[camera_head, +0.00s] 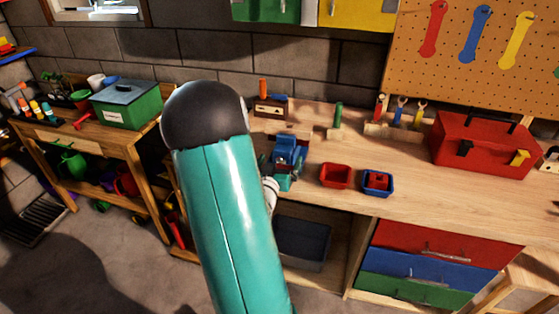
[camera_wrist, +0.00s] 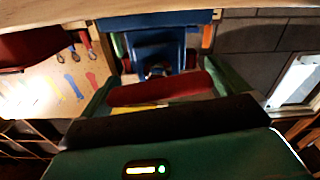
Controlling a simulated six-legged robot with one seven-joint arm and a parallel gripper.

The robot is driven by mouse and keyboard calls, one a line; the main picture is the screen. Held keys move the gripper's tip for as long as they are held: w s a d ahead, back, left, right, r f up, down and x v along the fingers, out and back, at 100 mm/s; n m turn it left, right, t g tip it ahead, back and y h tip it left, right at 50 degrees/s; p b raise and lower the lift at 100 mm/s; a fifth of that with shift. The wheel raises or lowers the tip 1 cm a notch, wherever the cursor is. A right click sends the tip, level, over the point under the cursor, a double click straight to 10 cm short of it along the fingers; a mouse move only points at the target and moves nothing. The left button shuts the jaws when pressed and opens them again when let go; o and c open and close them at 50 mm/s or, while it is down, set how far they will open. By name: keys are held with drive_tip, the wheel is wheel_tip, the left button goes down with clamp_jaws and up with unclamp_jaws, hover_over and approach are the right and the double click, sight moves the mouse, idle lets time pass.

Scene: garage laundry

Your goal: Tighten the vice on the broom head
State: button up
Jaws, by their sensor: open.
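The blue vice (camera_head: 289,150) stands on the workbench in the head view, partly hidden by my gripper. It also shows in the wrist view (camera_wrist: 155,45), upside down. A red bar (camera_wrist: 160,93) lies across the space between my fingers, in front of the vice; it looks like the vice handle, but I cannot be sure. My gripper (camera_wrist: 160,76) is open, with one green finger on each side of the bar; I cannot tell contact. In the head view its teal fingers (camera_head: 283,183) are at the vice's near side. Wooden pieces show beside the vice; I cannot identify the broom head for certain.
A red bin (camera_head: 335,176) and a blue bin (camera_head: 378,183) stand right of the vice on the workbench (camera_head: 440,205). A red toolbox (camera_head: 485,145) stands farther right. Small tools in a wooden rack (camera_head: 392,130) stand behind. A green box (camera_head: 126,105) is on the left table.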

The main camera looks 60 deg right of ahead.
drive_tip(key=c, duration=0.7)
drive_tip(key=shift+m, duration=0.5)
drive_tip(key=o, duration=0.7)
drive_tip(key=shift+a, duration=0.1)
